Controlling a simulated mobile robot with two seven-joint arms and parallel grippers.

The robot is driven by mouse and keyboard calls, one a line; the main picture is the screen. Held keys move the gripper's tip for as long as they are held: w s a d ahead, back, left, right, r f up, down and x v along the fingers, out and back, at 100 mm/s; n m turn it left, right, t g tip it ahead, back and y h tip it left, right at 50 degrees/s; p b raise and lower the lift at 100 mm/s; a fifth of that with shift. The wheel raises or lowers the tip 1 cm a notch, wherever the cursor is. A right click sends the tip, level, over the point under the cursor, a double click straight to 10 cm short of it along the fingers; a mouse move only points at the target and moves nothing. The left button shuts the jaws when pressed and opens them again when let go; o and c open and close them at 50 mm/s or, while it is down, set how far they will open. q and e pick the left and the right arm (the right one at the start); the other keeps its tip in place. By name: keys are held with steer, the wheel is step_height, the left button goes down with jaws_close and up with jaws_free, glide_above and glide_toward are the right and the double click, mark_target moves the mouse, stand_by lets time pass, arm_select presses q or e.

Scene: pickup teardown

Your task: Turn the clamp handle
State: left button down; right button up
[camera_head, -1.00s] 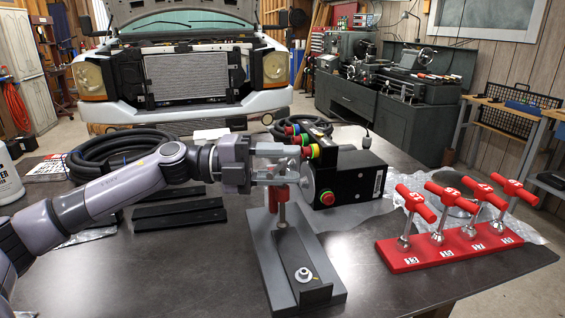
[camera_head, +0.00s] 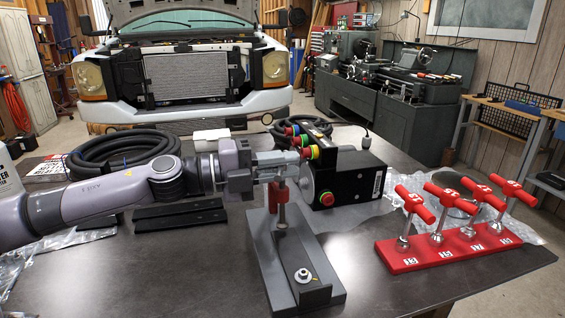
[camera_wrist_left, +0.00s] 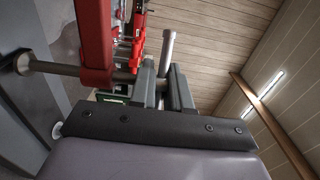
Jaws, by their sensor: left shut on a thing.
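The clamp stand (camera_head: 262,245) is a grey plate on the table with a steel screw and a red part (camera_head: 279,192) near its top. My left gripper (camera_head: 288,163) is at the top of the screw, its fingers pointing right. In the left wrist view my fingers (camera_wrist_left: 160,92) are shut on a bright steel bar (camera_wrist_left: 167,52), which looks like the clamp handle. The red clamp part (camera_wrist_left: 93,40) and the steel screw (camera_wrist_left: 55,68) show beside them. In the head view the gripper hides most of the handle. My right gripper is not in view.
A black box with coloured buttons (camera_head: 348,178) stands close behind and right of the clamp. A red rack (camera_head: 450,250) with several red T-handles is at the right. Black hoses (camera_head: 125,150) and dark bars (camera_head: 180,213) lie at the left.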

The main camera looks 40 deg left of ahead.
arm_select(q)
steer(key=shift+n+t+y+p, duration=1)
steer(key=shift+n+y+p, duration=0.1)
steer(key=shift+y+p, duration=0.25)
steer(key=shift+f+n+t+y+p, duration=0.15)
steer(key=shift+n+t+y+p, duration=0.15)
steer(key=shift+n+y+p, duration=0.3)
steer(key=shift+f, duration=0.1)
steer(key=c, duration=1.1)
jaws_free()
